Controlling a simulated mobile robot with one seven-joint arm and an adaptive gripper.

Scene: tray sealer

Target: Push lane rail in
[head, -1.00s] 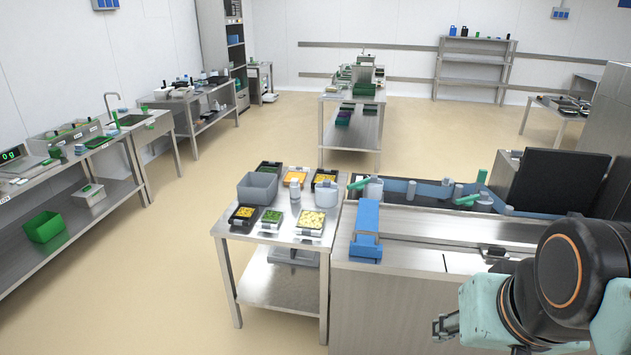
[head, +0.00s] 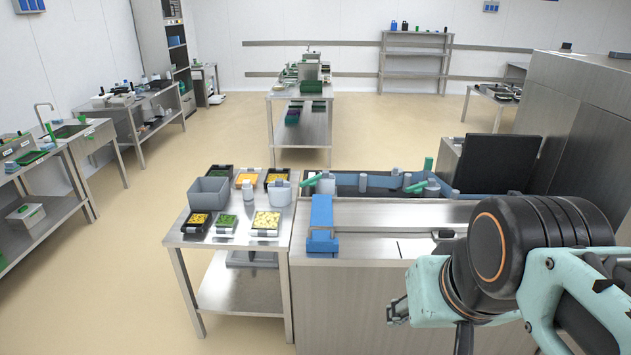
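The sealer's steel top (head: 372,217) lies ahead of me. A bright blue piece (head: 321,222) stands across its left end. Behind it, blue-grey rails (head: 381,182) run along a dark bed, with green handles (head: 417,187) and grey cylinders beside them. I cannot tell for sure which piece is the lane rail. My gripper (head: 397,311) shows only in part, in front of the sealer's front panel, below the top and apart from the rails. My arm hides the rest of it, and its finger opening is unclear.
A side table at the left holds several food trays (head: 266,222), a grey bin (head: 208,192) and a pale round container (head: 279,193). A black screen (head: 492,163) stands at the right behind the top. Open floor lies left of the side table.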

